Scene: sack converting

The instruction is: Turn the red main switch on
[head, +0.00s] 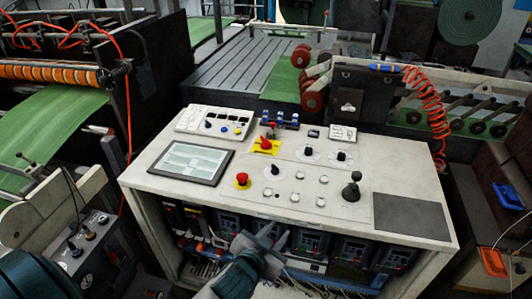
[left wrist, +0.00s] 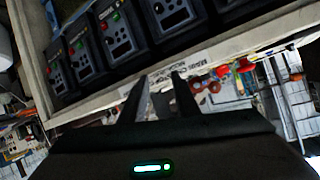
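The red main switch (head: 268,131) sits on a yellow plate near the back middle of the white control console (head: 155,180) in the head view. Its exact handle position is too small to tell. My left gripper (head: 265,237) is at the console's front edge, in front of the drive units and well short of the switch. In the left wrist view my left gripper (left wrist: 159,77) shows two fingers apart with nothing between them. My right gripper is not in view.
The console top also carries a dark-framed screen (head: 185,161), a black joystick (head: 352,187) and several small knobs. Several drive units (head: 309,243) sit in the open front below. A coiled orange hose (head: 428,105) hangs at the back right. Space above the console is mostly clear.

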